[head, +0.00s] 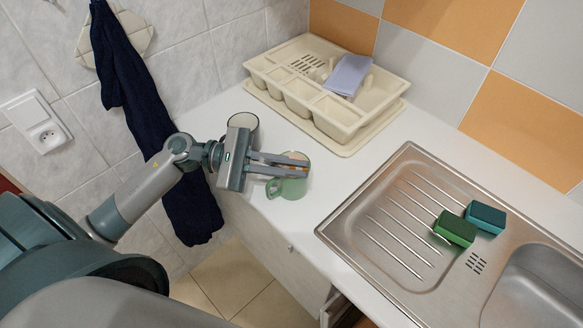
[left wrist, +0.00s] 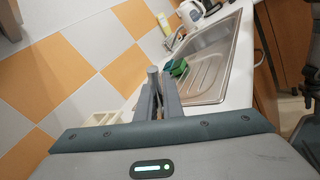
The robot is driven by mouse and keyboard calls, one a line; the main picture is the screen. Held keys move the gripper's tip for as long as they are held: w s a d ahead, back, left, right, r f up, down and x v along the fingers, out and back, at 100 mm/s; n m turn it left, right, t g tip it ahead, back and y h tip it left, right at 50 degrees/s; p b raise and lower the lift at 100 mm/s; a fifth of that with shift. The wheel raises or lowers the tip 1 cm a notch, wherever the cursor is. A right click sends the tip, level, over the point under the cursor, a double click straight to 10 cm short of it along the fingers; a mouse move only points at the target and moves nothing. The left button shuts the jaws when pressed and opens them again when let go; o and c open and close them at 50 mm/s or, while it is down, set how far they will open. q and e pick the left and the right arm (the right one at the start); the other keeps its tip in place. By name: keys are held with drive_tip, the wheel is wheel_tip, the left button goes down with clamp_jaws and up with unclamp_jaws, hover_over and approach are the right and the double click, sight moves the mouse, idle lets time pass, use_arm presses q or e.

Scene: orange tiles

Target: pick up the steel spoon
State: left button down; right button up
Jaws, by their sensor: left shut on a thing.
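My left gripper (head: 300,161) is over the green mug (head: 291,188) near the counter's left edge. Its fingers are shut on a thin grey metal piece, which looks like the steel spoon (left wrist: 153,73) in the left wrist view, between the fingertips of the same gripper (left wrist: 160,84). Most of the spoon is hidden by the fingers, and I cannot tell whether its lower end is still in the mug. A second, whitish mug (head: 243,121) stands behind the gripper, partly covered. My right gripper is in neither view.
A cream dish rack (head: 335,118) with a lilac cloth (head: 348,75) stands at the back. A steel sink (head: 365,205) with a green sponge (head: 455,228) and a teal sponge (head: 486,217) is at the right. Clear white counter (head: 350,180) lies between. A dark towel (head: 190,205) hangs at the left.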

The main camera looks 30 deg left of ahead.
use_arm(q)
wheel_tip(320, 180, up, 17)
drive_tip(key=p, duration=0.5)
drive_tip(key=shift+r+p, duration=0.15)
drive_tip(key=shift+p, duration=0.25)
drive_tip(key=w+n, duration=0.1)
drive_tip(key=w+f+n+g+y+p, duration=0.1)
drive_tip(key=w+n+p, duration=0.1)
drive_tip(key=shift+d+f+g+y, duration=0.2)
drive_tip(key=shift+f+g+y, duration=0.1)
drive_tip(key=shift+f, duration=0.05)
drive_tip(key=shift+f, duration=0.2)
idle(0.4)
